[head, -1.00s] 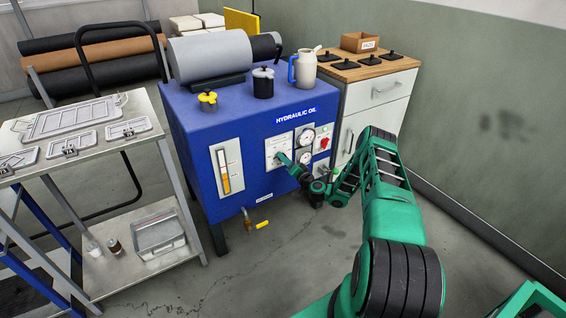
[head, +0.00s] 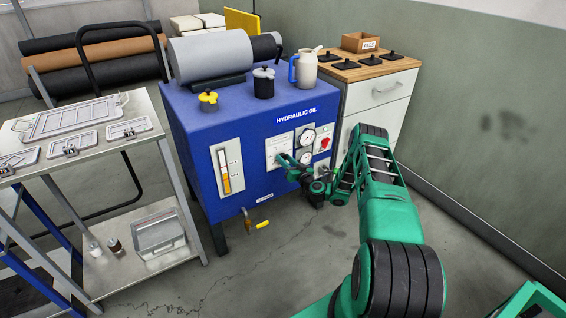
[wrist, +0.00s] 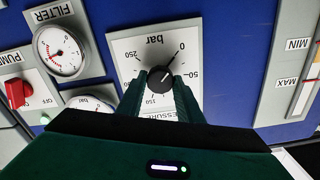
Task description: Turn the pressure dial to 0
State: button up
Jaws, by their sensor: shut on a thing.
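The pressure dial is a round black knob (wrist: 159,80) on a pale plate marked "bar" (wrist: 135,47), seen upside down in the wrist view. Its scale shows 0, 50, 150 and 250. The knob's white line points up and right in the picture, towards the 0 mark. My gripper (wrist: 160,92) is shut on the knob, one dark green finger at each side. The fingers hide the lower part of the scale. In the head view my gripper (head: 284,160) is at the pale plate (head: 272,146) on the blue hydraulic oil tank (head: 200,125).
Close by on the panel are a filter gauge (wrist: 60,50), another gauge (wrist: 92,104) and a red pump switch (wrist: 17,92). A level sight glass (head: 225,170) is left of the dial. A metal trolley (head: 160,137) stands left; a white cabinet (head: 375,110) stands right.

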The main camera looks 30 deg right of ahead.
jog(key=shift+s+f, duration=0.1)
jog(key=shift+f, duration=0.2)
jog(key=o, duration=0.9)
jog(key=shift+o, duration=0.7)
jog(key=shift+r, duration=0.15)
jog(key=s, duration=1)
jog(key=shift+s+d, duration=0.25)
jog(key=shift+s, duration=0.05)
